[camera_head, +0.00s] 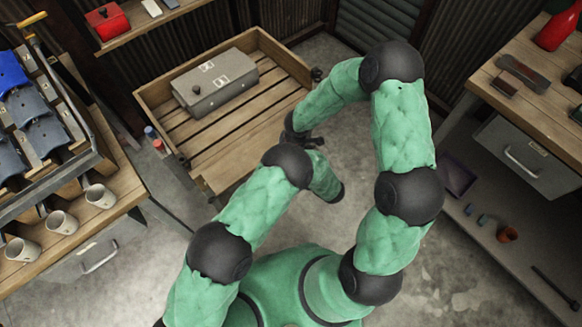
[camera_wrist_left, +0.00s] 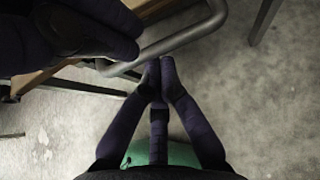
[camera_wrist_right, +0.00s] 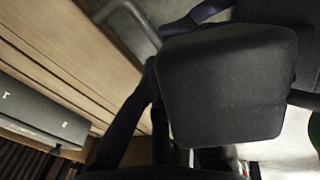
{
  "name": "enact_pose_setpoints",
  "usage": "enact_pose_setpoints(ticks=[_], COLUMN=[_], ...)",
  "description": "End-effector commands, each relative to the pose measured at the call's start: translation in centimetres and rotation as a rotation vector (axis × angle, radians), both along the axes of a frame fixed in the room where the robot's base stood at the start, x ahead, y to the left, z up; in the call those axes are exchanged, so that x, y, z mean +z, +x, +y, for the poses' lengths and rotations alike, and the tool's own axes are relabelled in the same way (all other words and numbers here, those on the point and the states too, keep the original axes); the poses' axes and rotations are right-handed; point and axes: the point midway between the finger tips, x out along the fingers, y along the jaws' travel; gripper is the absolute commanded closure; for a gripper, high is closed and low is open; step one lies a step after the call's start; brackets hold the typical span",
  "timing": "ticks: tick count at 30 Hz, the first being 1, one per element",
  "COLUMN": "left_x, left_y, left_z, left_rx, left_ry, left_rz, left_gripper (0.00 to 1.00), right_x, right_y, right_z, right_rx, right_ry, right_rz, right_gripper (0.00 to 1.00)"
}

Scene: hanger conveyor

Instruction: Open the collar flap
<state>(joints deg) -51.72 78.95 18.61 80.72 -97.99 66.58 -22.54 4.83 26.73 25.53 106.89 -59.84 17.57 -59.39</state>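I cannot make out a collar flap in any view. My right gripper (camera_head: 308,141) is at the right edge of the slatted wooden cart in the head view. Dark gripper parts are at that view's upper left. The head view hides my left gripper.
A slatted wooden cart (camera_head: 222,143) holds a grey box (camera_head: 215,82) with a dark knob, also in the right wrist view (camera_wrist_right: 40,112). Left is a bench with cups (camera_head: 62,222) and a rack. Right is a workbench (camera_head: 535,105) with a drawer. Concrete floor lies between.

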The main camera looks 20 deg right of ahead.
Motion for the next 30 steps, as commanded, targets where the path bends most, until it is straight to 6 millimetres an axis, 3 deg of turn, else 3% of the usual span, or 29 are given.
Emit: enact_pose_setpoints(ticks=[9, 12, 14, 25, 30], left_x=[0.3, 0.3, 0.3, 0.3, 0.3], left_y=[0.1, 0.1, 0.1, 0.1, 0.1], left_z=[0.0, 0.0, 0.0, 0.0, 0.0], left_rx=[0.001, 0.001, 0.001, 0.001, 0.001], left_ry=[-0.003, -0.003, -0.003, -0.003, -0.003], left_rz=[0.003, 0.003, 0.003, 0.002, 0.002], left_gripper=[1.00, 1.00, 1.00, 1.00, 1.00], right_x=[0.0, 0.0, 0.0, 0.3, 1.9], right_y=[0.0, 0.0, 0.0, 0.0, -0.2], right_z=[0.0, 0.0, 0.0, 0.0, -0.2], right_rx=[0.000, 0.000, 0.000, 0.001, -0.001], right_ry=[0.000, 0.000, 0.000, 0.000, -0.001], right_rz=[0.000, 0.000, 0.000, 0.000, -0.002], right_gripper=[1.00, 0.70, 0.56, 0.56, 0.56])
